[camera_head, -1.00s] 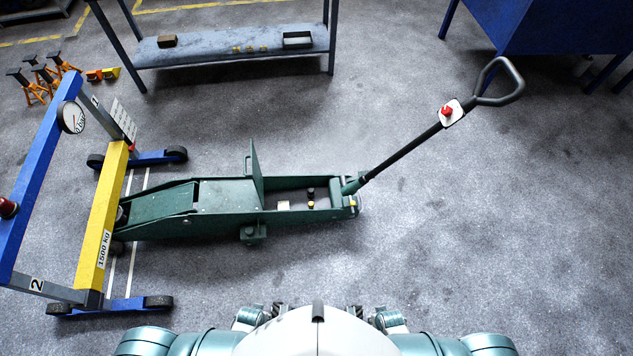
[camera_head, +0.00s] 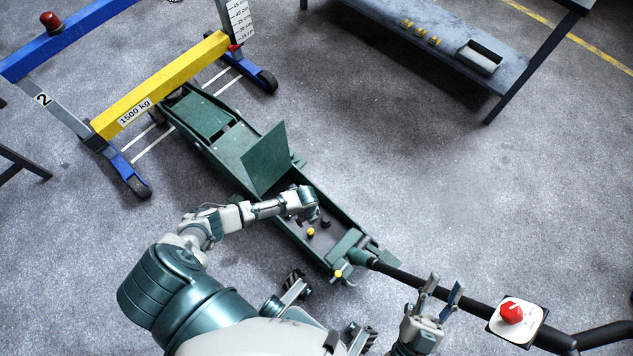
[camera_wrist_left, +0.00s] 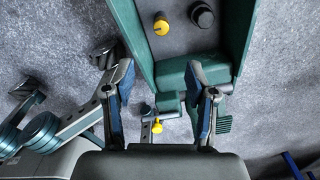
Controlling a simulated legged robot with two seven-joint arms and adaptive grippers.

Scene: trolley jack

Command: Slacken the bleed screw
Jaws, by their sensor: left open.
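The green trolley jack (camera_head: 205,150) lies diagonally across the floor with its cover plate (camera_head: 264,160) raised. Inside its open tray stand a yellow-topped screw or cap (camera_head: 310,232) and a black one (camera_head: 325,221). Another yellow knob (camera_head: 338,273) is outside the frame near the handle end. My left gripper (camera_head: 305,203) is over the tray. In the left wrist view its open, empty jaws (camera_wrist_left: 160,70) are apart, with the tray's yellow cap (camera_wrist_left: 161,25) ahead and the outside yellow knob (camera_wrist_left: 156,127) between the fingers. I cannot tell which is the bleed screw. My right gripper (camera_head: 446,290) is open beside the handle.
The jack's black handle (camera_head: 465,300) runs right, carrying a red knob (camera_head: 511,312) on a white plate. A yellow 1500 kg beam (camera_head: 165,82) on a blue wheeled frame stands at the jack's far end.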

